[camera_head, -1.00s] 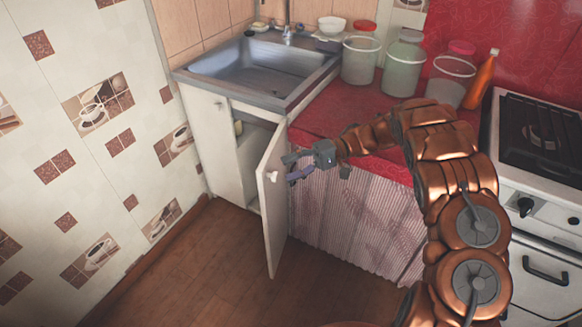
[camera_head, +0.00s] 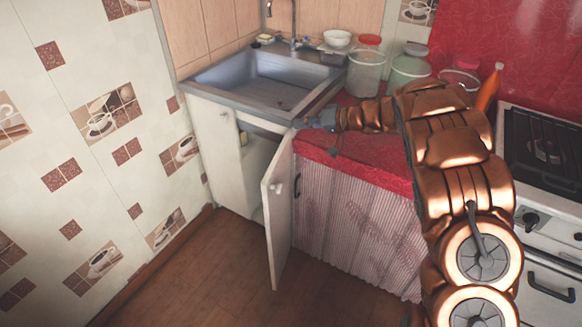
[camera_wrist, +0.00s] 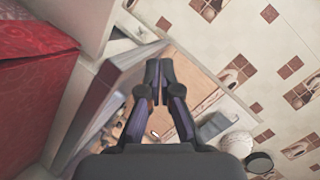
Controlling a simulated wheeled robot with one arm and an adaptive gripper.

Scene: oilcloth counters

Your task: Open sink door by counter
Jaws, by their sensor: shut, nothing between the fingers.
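The white sink door (camera_head: 279,225) stands swung well out from the cabinet under the sink, between the cabinet opening and the red counter. Its small knob (camera_head: 279,188) is on the face turned toward the counter side. The left cabinet door (camera_head: 217,150) is closed. The metal sink (camera_head: 262,80) is above. My gripper (camera_head: 306,123) is by the sink's front right corner, above the sink door and apart from its knob. In the wrist view my gripper (camera_wrist: 157,72) has its fingers together, with nothing between them.
The red counter (camera_head: 365,158), with a striped curtain (camera_head: 350,215) below, is right of the door. Jars (camera_head: 365,75) and an orange bottle (camera_head: 488,88) stand at its back. A white stove (camera_head: 540,220) is at far right. The wooden floor (camera_head: 190,275) in front is clear.

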